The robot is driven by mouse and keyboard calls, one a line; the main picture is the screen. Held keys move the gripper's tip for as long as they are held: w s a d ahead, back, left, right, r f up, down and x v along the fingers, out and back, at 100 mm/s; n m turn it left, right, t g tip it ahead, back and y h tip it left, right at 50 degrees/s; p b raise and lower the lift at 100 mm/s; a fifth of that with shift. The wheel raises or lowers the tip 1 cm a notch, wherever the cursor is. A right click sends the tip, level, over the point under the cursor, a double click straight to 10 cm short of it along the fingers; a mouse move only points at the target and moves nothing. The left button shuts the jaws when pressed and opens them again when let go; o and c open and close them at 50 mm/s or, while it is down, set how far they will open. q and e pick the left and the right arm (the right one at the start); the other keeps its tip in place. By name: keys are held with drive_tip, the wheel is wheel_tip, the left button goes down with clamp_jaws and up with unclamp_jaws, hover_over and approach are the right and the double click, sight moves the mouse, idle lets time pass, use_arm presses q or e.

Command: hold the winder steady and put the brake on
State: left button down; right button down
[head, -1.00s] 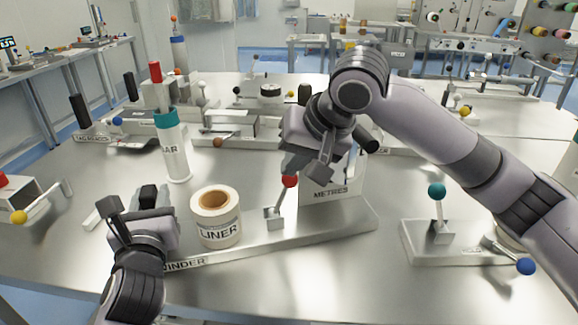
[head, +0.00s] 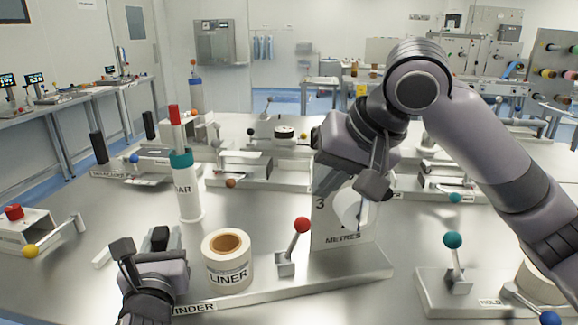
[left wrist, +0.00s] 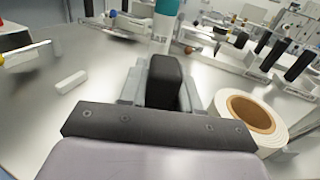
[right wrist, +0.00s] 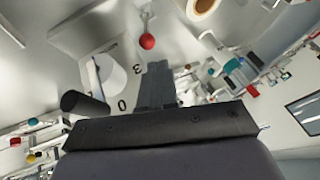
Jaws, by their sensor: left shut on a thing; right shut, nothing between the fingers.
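The winder (head: 262,294) is a long metal base plate along the front of the table. It carries a white LINER roll (head: 228,270), a lever with a red ball (head: 302,225), and an upright METRES plate (head: 340,232) with a white disc. My left gripper (head: 163,247) is at the winder's left end, shut on a black upright grip (left wrist: 168,78). My right gripper (head: 371,186) is shut and empty, in front of the METRES plate, above and right of the red ball. The red ball also shows apart from its fingers in the right wrist view (right wrist: 147,41). The lever stands tilted slightly right.
A white bottle with a teal collar (head: 187,190) stands behind the left gripper. A unit with a teal-ball lever (head: 452,241) is to the right. A box with a red button (head: 16,226) is at far left. Several other units line the back.

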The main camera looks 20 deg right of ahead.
use_arm(q)
drive_tip(key=shift+f+p, duration=0.35)
drive_tip(key=shift+p, duration=0.4)
drive_tip(key=c, duration=0.7)
unclamp_jaws()
drive_tip(key=shift+r, duration=0.2)
drive_tip(key=shift+s, duration=0.1)
drive_tip(key=s, duration=1.1)
drive_tip(key=shift+s+a, duration=0.25)
drive_tip(key=shift+s, duration=0.15)
drive_tip(key=shift+s, duration=0.1)
